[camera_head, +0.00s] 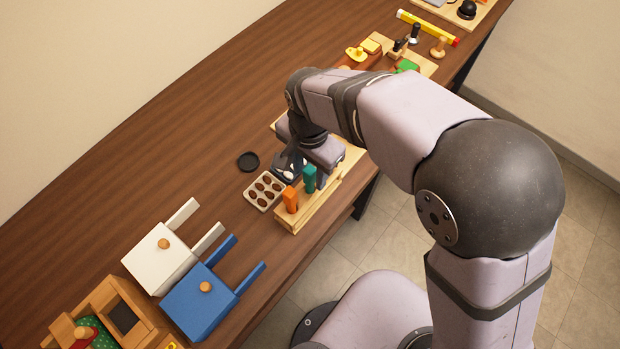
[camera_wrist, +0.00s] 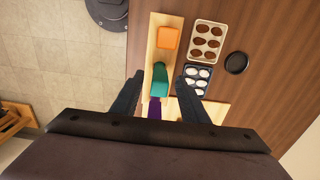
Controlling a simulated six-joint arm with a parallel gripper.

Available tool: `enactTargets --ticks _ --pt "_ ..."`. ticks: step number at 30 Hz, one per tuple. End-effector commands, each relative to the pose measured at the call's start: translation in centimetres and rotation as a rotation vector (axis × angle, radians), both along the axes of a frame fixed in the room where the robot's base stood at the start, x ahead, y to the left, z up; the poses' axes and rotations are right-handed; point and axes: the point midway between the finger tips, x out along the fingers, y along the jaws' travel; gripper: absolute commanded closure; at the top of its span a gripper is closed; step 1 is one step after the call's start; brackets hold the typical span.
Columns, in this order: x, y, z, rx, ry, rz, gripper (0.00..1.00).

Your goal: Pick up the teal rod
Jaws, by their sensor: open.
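The teal rod (camera_head: 310,178) stands upright on a light wooden base (camera_head: 309,217), close to my gripper (camera_head: 318,168). In the wrist view the teal rod (camera_wrist: 159,81) lies between the two dark fingers of my gripper (camera_wrist: 159,82), which are spread apart on either side of it. No contact between fingers and rod shows. An orange block (camera_head: 290,199) stands on the same base, nearer the front end. A purple piece (camera_wrist: 155,108) sits just beside the teal rod in the wrist view; it is hidden in the head view.
A tray with brown ovals (camera_head: 263,190) and a dark tray with white ovals (camera_wrist: 197,78) lie beside the base. A black disc (camera_head: 248,161) is on the table. White (camera_head: 160,258) and blue (camera_head: 200,302) boxes with prongs stand at the lower left.

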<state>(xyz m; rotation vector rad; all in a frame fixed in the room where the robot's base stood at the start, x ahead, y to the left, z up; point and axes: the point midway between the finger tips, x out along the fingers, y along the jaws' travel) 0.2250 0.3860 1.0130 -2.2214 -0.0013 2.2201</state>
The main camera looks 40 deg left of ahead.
Motion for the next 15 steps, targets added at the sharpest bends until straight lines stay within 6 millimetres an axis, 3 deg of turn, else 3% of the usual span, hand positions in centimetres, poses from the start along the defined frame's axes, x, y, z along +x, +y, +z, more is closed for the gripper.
enactTargets --ticks 9,15 --pt "-0.1 -0.2 -3.5 -0.005 0.002 0.0 0.59" --pt "-0.1 -0.2 -4.6 -0.001 0.0 0.0 0.59"
